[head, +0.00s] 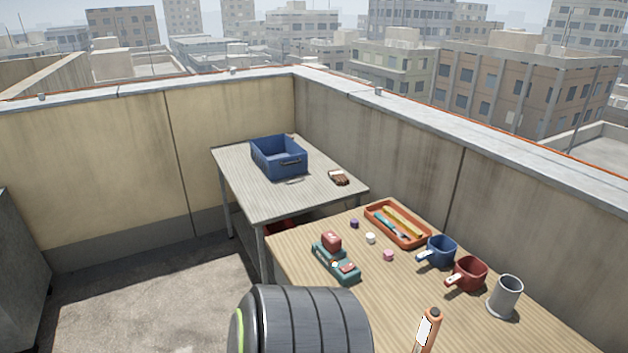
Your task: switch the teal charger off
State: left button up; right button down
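The teal charger (322,253) sits on the near wooden table, left of the table's middle. A dark red block (331,240) stands at its far end. A smaller red part (347,267) shows on its near end, and a small pale spot lies between them. The parts are too small to tell whether the charger is on or off. Neither of my grippers shows in the head view.
On the near table (300,250) are small purple, white and pink pieces, an orange tray (371,211) with pens, a blue mug (441,251), a red mug (469,272), a grey cup (506,297) and an orange labelled object (428,330). A blue bin (278,157) stands on the far table.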

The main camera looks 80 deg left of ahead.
aim_at(349, 266)
jog(key=k+u, duration=0.1)
jog(key=u, duration=0.65)
jog(key=k+j+u, duration=0.1)
jog(key=u, duration=0.3)
jog(key=l+u, duration=0.25)
jog(key=u, duration=0.25)
jog(key=l+u, duration=0.25)
jog(key=u, duration=0.25)
jog(key=k+l+u, duration=0.15)
jog(key=u, duration=0.3)
jog(key=k+l, duration=0.1)
jog(key=i+j, duration=0.15)
jog(key=j, duration=0.25)
jog(key=i+j+z, duration=0.1)
jog(key=j, duration=0.3)
jog(key=i+j+z, duration=0.1)
jog(key=j, duration=0.3)
jog(key=i+j, duration=0.15)
jog(key=j, duration=0.3)
